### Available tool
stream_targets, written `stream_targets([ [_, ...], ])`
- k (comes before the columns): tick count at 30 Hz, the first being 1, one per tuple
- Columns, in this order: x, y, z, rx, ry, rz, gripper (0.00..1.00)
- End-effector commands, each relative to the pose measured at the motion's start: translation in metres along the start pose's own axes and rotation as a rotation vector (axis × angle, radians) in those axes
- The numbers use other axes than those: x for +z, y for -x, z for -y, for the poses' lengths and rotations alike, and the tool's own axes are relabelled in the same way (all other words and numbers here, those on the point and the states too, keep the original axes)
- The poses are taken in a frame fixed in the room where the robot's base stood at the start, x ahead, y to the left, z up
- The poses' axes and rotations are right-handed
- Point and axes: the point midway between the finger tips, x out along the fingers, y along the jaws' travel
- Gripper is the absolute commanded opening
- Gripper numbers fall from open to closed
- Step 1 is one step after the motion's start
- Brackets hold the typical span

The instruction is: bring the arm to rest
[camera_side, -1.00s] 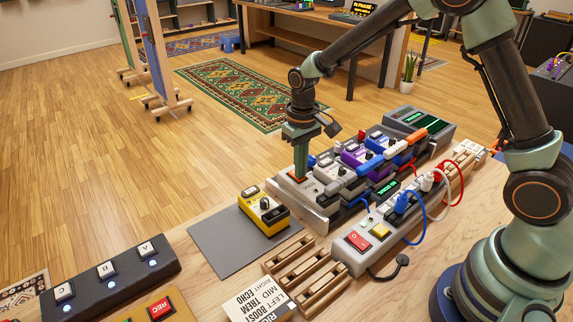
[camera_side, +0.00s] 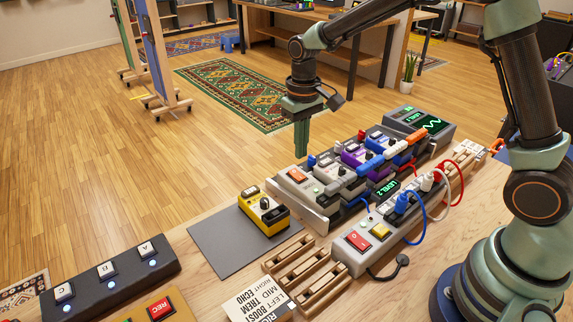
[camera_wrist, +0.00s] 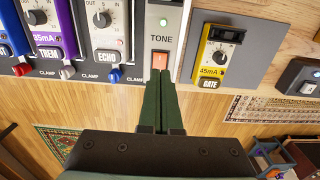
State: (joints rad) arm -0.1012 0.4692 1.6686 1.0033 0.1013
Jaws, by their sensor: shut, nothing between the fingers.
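My gripper (camera_side: 301,138) is shut and empty. In the side view it hangs pointing down above the left end of the pedal row, just clear of the pedals. In the wrist view its closed fingers (camera_wrist: 163,103) point at the orange switch (camera_wrist: 160,61) of the white unit marked TONE. That orange switch also shows in the side view (camera_side: 297,175), with a lit green lamp near it. My arm is raised and bent over the bench from its base at the right.
A yellow pedal (camera_side: 264,213) stands on a grey mat (camera_side: 215,250). A power strip (camera_side: 352,250) with plugged cables lies in front of the pedal row. A wooden rack (camera_side: 300,270), a card and a black footswitch bar (camera_side: 110,275) lie nearer. Space above the bench's left is clear.

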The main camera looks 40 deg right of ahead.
Motion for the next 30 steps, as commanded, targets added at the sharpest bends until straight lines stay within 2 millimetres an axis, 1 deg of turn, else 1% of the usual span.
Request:
stream_targets([
  [3,0.000,0.008,0.000,0.000,0.000,-0.001,0.00],
  [6,0.000,0.012,0.000,0.000,0.000,-0.001,0.00],
  [15,0.000,0.013,0.000,0.000,0.000,0.000,0.00],
  [18,0.002,0.018,-0.001,-0.001,0.000,-0.010,0.00],
  [20,0.005,0.025,-0.003,-0.002,-0.001,-0.024,0.00],
  [23,0.015,0.045,-0.008,-0.006,-0.001,-0.066,0.00],
  [27,0.038,0.076,-0.016,-0.010,-0.001,-0.142,0.00],
  [30,0.057,0.093,-0.022,-0.012,-0.002,-0.195,0.00],
])
